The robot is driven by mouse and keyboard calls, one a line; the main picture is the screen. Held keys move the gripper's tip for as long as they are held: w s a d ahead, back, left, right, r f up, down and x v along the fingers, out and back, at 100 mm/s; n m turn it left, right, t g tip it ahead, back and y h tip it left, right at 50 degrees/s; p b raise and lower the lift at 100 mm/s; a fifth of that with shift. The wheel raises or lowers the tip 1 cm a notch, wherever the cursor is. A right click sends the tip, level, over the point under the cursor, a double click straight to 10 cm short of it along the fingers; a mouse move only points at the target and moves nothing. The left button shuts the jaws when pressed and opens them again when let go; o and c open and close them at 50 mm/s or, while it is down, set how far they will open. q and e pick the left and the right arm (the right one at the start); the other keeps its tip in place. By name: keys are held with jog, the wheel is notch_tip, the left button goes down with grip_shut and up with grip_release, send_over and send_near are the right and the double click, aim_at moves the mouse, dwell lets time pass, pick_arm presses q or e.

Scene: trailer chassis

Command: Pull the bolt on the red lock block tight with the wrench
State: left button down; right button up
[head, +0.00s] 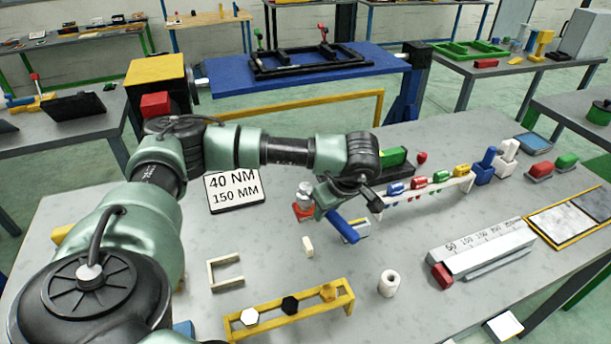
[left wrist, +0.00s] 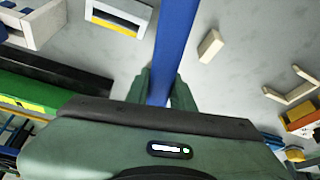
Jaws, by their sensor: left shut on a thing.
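A small red block (head: 303,212) with a grey, bolt-like top (head: 305,190) stands on the grey table, just left of my left gripper in the head view; I take it as the red lock block. My left gripper (head: 332,203) is shut on a long blue bar (head: 344,227), which looks like the wrench's handle. In the left wrist view, the bar (left wrist: 175,35) runs up and away from between the fingers (left wrist: 160,88). The wrench's jaw is hidden, so I cannot tell whether it sits on the bolt. My right gripper is in neither view.
A small cream block (head: 307,246), a yellow rack (head: 290,308) and a white roll (head: 388,283) are nearer. A rail of coloured pieces (head: 430,187) and a long scale block (head: 482,250) stand right.

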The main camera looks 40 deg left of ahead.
pick_arm(q)
jog(key=shift+r+p, duration=1.1)
jog(key=shift+r, duration=0.95)
jog(key=d+r+m+t, duration=0.1)
jog(key=d+m, duration=0.1)
jog(key=d, duration=0.1)
jog(key=d+r+m+h, duration=0.1)
jog(key=d+m, duration=0.2)
jog(key=s+d+r+m+t, duration=0.1)
jog(key=d+m, duration=0.1)
jog(key=d, duration=0.1)
jog(key=shift+d+r+m+t, duration=0.15)
jog(key=shift+m+t, duration=0.15)
jog(key=s+d+r+m+t+h, duration=0.1)
jog(key=s+d+r+m+h, duration=0.2)
jog(key=d+m, duration=0.4)
jog(key=shift+s+d+r+m, duration=0.3)
jog(key=shift+d, duration=0.05)
